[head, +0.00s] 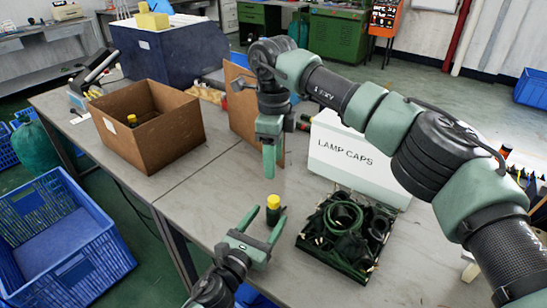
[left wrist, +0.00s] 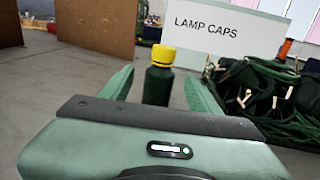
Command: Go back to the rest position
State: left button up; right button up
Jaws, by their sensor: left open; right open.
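A dark green bottle with a yellow cap (head: 273,203) stands upright on the table near the tips of my left gripper (head: 263,220). In the left wrist view the bottle (left wrist: 157,82) shows between the two spread fingers, with visible space on either side. My left gripper is open and empty, low over the table. My right gripper (head: 269,172) is open, points down and hangs above the table behind the bottle. It appears empty; its fingers overlap in the head view.
A white LAMP CAPS box (head: 345,165) and a black crate of green cables (head: 338,278) stand right of the bottle. A cardboard box (head: 175,147) stands at the left, a brown panel (head: 240,112) behind. A blue crate (head: 104,215) is beside the table. The tabletop left of the bottle is clear.

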pick_arm(q)
jog(key=shift+s+a, duration=0.2)
jog(key=shift+s, duration=0.15)
